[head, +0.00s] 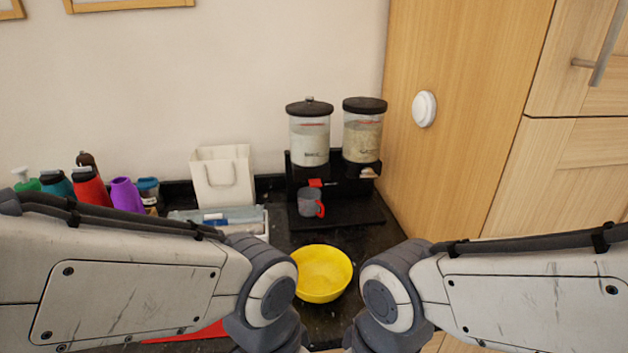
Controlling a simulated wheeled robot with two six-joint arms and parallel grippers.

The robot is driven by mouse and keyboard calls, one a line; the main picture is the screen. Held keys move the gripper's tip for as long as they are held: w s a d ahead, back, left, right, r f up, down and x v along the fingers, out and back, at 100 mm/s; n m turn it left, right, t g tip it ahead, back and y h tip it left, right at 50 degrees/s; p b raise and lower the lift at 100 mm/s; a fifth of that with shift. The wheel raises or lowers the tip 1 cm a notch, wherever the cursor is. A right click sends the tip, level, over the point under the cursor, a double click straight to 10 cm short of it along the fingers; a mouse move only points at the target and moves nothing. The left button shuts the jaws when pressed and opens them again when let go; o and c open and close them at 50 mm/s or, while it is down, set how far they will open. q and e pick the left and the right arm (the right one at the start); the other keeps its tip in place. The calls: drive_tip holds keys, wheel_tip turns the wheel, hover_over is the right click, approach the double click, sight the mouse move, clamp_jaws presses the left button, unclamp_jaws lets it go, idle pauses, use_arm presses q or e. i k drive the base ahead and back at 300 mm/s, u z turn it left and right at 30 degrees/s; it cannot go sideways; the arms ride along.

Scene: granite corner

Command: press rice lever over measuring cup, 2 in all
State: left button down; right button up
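A black dispenser (335,190) with two clear canisters stands on the dark counter near the corner. The left canister (310,140) holds white grain that looks like rice; the right canister (362,138) holds tan grain. A red lever (316,183) shows below the left canister. A grey measuring cup (307,203) with a red handle stands upright under that lever, its handle to the right. Its contents cannot be made out. My two arms come in from both sides at the front, and both grippers are out of view, below the picture edge.
A yellow bowl (322,273) sits on the counter in front of the dispenser, between my arms. A white paper bag (222,178), a tray (238,219) and several coloured bottles (90,187) stand at the left. A wooden cabinet (455,110) closes off the right.

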sight(314, 182)
drive_tip(key=u, duration=0.05)
drive_tip(key=k, duration=0.65)
drive_tip(key=z, duration=0.8)
drive_tip(key=i, duration=1.05)
drive_tip(key=u, duration=0.05)
